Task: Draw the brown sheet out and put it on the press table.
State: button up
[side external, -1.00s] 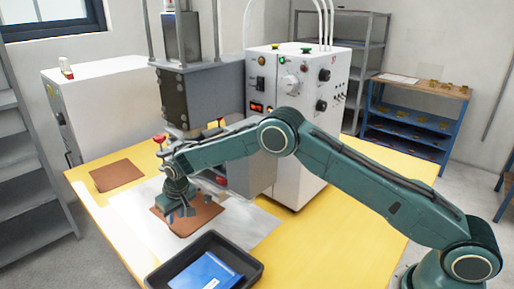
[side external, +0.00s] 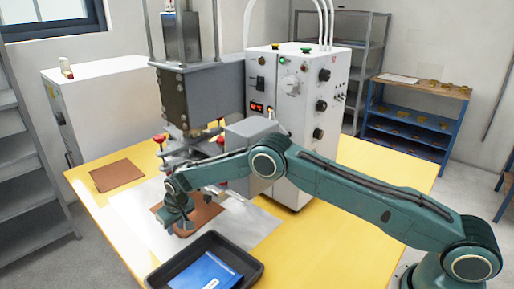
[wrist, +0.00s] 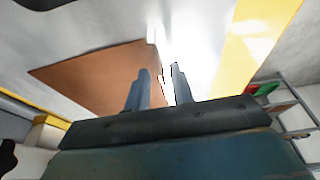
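One brown sheet (side external: 208,214) lies on the bright silver plate of the press table (side external: 133,212), below the press head (side external: 203,95). My gripper (side external: 186,230) is low at this sheet's near edge and hides part of it. In the wrist view, the brown sheet (wrist: 95,75) lies beyond and left of the fingers, and its right edge runs between them in the picture. My gripper (wrist: 160,72) shows two fingers apart, with a gap. I cannot tell whether they touch the sheet. A second brown sheet (side external: 117,175) lies flat on the yellow tabletop at the left.
A black tray (side external: 254,270) holding a blue item (side external: 206,272) stands at the near edge, close to my gripper. The white control cabinet (side external: 300,120) stands behind my arm. Yellow tabletop (side external: 345,225) is clear at the right.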

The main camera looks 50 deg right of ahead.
jog(key=shift+x, duration=0.85)
grip_shut()
jog(key=shift+r, duration=0.6)
dwell(0.5)
